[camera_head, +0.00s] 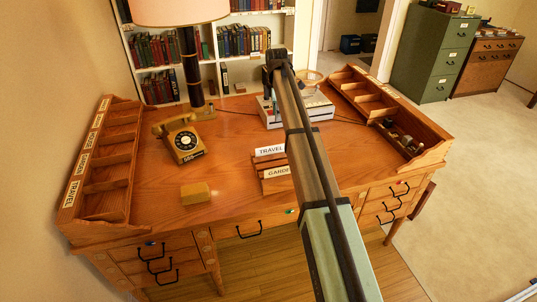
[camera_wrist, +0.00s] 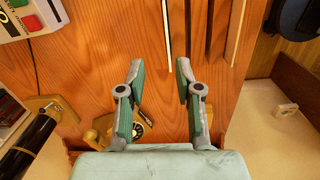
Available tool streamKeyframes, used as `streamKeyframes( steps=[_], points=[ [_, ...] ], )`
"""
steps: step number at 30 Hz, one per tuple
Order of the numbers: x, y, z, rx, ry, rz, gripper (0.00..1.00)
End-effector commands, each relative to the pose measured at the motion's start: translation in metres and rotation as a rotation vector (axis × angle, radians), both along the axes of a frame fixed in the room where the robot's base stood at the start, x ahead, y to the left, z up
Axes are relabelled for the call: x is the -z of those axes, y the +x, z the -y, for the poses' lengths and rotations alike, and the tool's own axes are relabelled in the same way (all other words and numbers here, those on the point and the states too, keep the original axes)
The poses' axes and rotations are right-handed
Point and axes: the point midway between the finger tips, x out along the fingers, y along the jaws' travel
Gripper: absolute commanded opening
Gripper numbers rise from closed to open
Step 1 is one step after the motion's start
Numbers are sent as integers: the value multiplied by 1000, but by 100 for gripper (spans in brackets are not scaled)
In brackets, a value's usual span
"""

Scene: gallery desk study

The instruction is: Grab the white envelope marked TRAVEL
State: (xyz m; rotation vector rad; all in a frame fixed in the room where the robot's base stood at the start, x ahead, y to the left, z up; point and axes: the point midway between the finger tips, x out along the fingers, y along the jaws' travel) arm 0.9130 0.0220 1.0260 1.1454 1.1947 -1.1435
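The white envelope marked TRAVEL (camera_head: 270,150) stands upright in a wooden holder near the middle of the desk, behind a second one marked GARDE, its last letters hidden by my arm. In the wrist view two thin pale edges show at the top. The left one (camera_wrist: 167,35) seems to be the TRAVEL envelope, seen edge-on. My gripper (camera_wrist: 160,68) is open and empty, its fingers spread to either side of that edge's line but short of it.
The wooden desk (camera_head: 228,200) holds a rotary phone (camera_head: 185,140), a yellow block (camera_head: 195,193), a lamp (camera_head: 190,65) and a pale device (camera_head: 310,110). A labelled letter rack (camera_head: 118,150) stands at the left, a compartment rack (camera_head: 440,140) at the right. Bare wood lies left of the holder.

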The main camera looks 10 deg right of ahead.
Motion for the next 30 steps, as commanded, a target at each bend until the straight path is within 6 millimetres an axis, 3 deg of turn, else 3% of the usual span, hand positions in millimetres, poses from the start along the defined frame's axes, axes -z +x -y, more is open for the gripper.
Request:
streamKeyframes(
  steps=[2,5,21,30],
  points=[
    [-8,-2,-14,-61,20,-25,34],
    [-6,-5,-20,-93,31,-39,34],
    [89,-7,-19,-93,30,-41,34],
    [112,-6,-19,-92,29,-37,34]
  ],
)
